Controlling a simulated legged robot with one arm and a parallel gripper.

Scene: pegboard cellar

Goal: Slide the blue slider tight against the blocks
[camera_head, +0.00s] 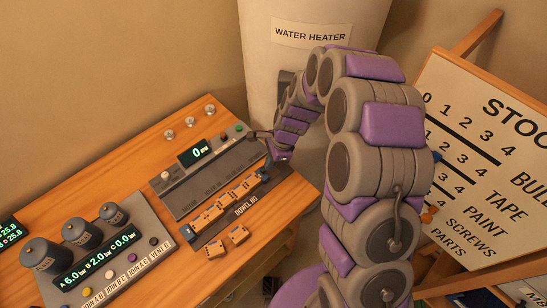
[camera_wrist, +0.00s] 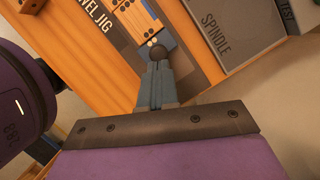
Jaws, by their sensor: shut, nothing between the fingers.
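The dowel jig (camera_head: 246,211) lies on the wooden bench with a row of orange blocks (camera_head: 228,198) in its channel. The blue slider (camera_head: 263,174) is at the right end of that row. In the wrist view the slider (camera_wrist: 168,42) carries a dark round knob (camera_wrist: 157,52), and holed blocks (camera_wrist: 126,22) show beyond it. My gripper (camera_head: 281,156) is at the slider's end of the jig. In the wrist view its shut fingers (camera_wrist: 157,70) are right at the knob, with nothing between them. I cannot tell whether they touch it, or whether slider and blocks meet.
Two loose orange blocks (camera_head: 226,242) lie in front of the jig. The spindle unit (camera_head: 205,173) stands behind it. A control box with several dials (camera_head: 100,255) is at the left. A water heater (camera_head: 300,75) and a stock board (camera_head: 490,160) stand beyond.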

